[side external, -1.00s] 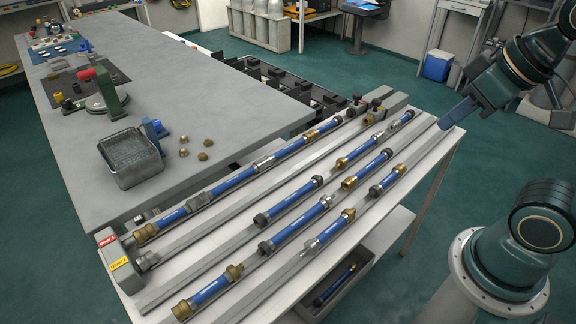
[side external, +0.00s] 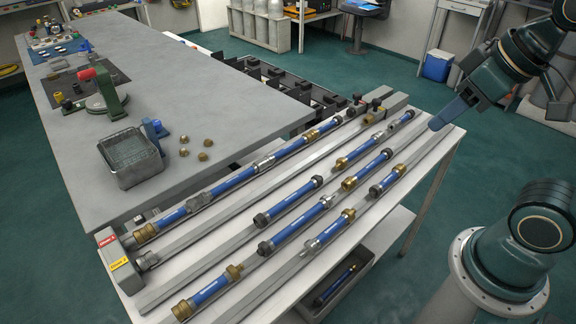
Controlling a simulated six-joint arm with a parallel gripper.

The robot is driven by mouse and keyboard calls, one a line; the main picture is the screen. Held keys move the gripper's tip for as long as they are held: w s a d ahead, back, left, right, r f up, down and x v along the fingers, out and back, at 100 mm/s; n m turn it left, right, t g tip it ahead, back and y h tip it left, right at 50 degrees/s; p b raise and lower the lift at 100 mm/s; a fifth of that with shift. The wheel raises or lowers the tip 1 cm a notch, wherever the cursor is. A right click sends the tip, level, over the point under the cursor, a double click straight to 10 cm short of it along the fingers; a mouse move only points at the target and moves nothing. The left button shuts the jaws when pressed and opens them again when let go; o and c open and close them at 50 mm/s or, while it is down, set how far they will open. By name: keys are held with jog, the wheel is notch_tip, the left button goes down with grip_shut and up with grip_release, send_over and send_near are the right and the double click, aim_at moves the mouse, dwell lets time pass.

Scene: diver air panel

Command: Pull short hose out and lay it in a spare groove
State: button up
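Several blue hoses with brass, black or grey end fittings lie in parallel grooves on a sloping light rack (side external: 420,165). Loose shorter hoses lie in the nearer grooves, such as one at the near left (side external: 210,290) and one in the middle (side external: 288,201). Which is the short hose named is not clear. The groove beside the joined row shows a long bare stretch (side external: 215,225). My gripper (side external: 438,124) hangs past the rack's right end, apart from every hose; its finger gap is not visible.
A grey bench (side external: 200,90) with a wire basket (side external: 131,158) and several brass caps (side external: 204,156) stands behind the rack. A bin (side external: 345,285) holding another hose sits on the shelf below. The space above the rack is clear.

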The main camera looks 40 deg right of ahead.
jog(key=w+d+r+n+g, duration=0.1)
jog(key=w+r+n, duration=0.1)
jog(key=w, duration=0.4)
jog(key=w+d+r+n+g, duration=0.1)
jog(key=w+d+r+n, duration=0.15)
jog(key=w, duration=0.45)
jog(key=n+g, duration=0.4)
jog(key=n, duration=0.9)
send_over(326, 125)
notch_tip(326, 125, down, 22)
jog(key=r, duration=0.1)
jog(key=shift+f, duration=0.25)
jog(key=shift+f, duration=6.9)
jog(key=shift+c, duration=0.4)
grip_shut()
